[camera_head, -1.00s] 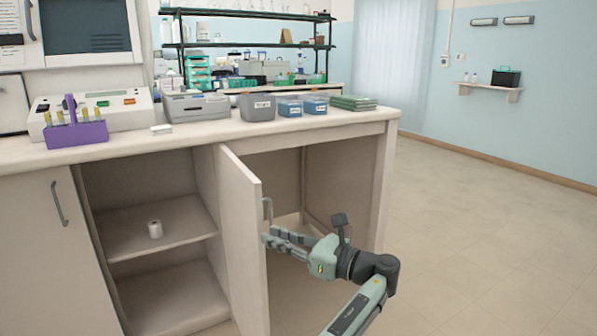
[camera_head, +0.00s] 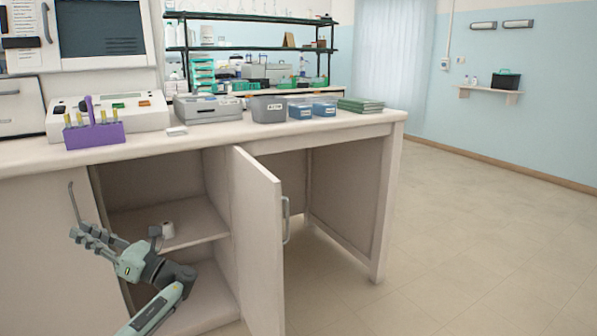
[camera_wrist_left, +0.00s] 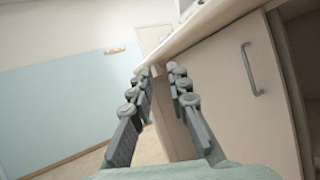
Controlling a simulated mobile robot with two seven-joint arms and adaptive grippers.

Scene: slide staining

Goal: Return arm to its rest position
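My left gripper (camera_head: 78,241) is at the lower left in the head view, in front of the cabinet's left side. Its arm comes up from the bottom edge. In the left wrist view its two fingers (camera_wrist_left: 161,74) are apart with nothing held between them. The open cabinet door (camera_head: 258,235) stands to the right of the gripper, well apart from it. Its handle (camera_head: 286,220) is free. My right gripper is not in view.
The closed left door (camera_wrist_left: 235,95) fills the right of the wrist view. A purple rack (camera_head: 95,135) stands on the counter (camera_head: 150,147). Open floor lies right.

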